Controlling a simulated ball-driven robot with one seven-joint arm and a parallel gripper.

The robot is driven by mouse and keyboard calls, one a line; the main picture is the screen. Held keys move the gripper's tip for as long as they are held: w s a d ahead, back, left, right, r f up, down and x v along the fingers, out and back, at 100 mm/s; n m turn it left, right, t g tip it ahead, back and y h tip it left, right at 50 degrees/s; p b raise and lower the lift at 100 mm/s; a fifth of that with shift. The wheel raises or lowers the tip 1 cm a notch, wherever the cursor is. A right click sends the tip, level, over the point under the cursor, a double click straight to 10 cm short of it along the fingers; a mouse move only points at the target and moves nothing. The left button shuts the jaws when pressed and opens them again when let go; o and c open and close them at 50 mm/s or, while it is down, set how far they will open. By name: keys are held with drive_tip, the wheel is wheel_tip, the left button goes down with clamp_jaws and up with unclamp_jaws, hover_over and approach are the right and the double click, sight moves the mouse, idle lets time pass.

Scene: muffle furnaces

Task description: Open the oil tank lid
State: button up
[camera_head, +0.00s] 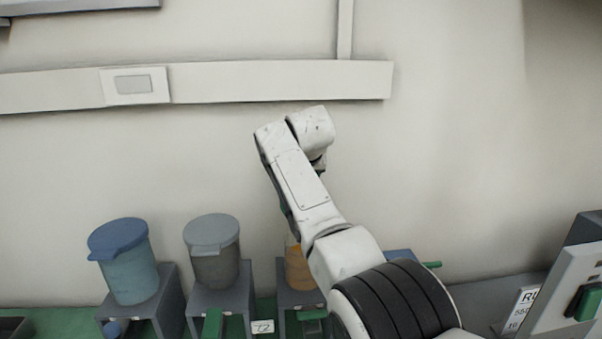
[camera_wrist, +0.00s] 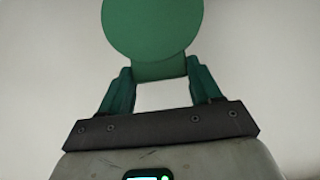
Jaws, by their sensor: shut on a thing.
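In the wrist view, my gripper (camera_wrist: 159,72) is shut on a green round lid (camera_wrist: 152,28). Its two dark green fingers grip the lid's flat tab, and the disc extends beyond the fingertips. In the head view, my arm reaches up in front of the wall and hides the fingers and the held lid. An orange tank (camera_head: 297,270) stands below, partly behind my arm; its top is hidden. To its left stand a grey tank (camera_head: 215,262) with a grey lid (camera_head: 211,231) and a blue tank (camera_head: 130,278) with a blue lid (camera_head: 117,238), both covered.
The tanks stand on dark grey stands (camera_head: 170,300) on a green surface (camera_head: 60,318). A panel with a green switch (camera_head: 587,302) is at the lower right. A pale rail (camera_head: 230,82) with a small box (camera_head: 134,85) crosses the wall.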

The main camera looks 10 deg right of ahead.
drive_tip(key=shift+w+r, duration=0.15)
drive_tip(key=shift+r, duration=0.4)
drive_tip(key=o, duration=1.5)
drive_tip(key=shift+f, duration=0.35)
drive_tip(key=shift+s, duration=0.2)
drive_tip(key=b+v, duration=0.3)
drive_tip(key=v, duration=0.7)
drive_tip(key=shift+s+r+b, duration=0.25)
drive_tip(key=shift+r+b, duration=0.05)
drive_tip(key=shift+b, duration=0.05)
drive_tip(key=shift+s+f, duration=0.1)
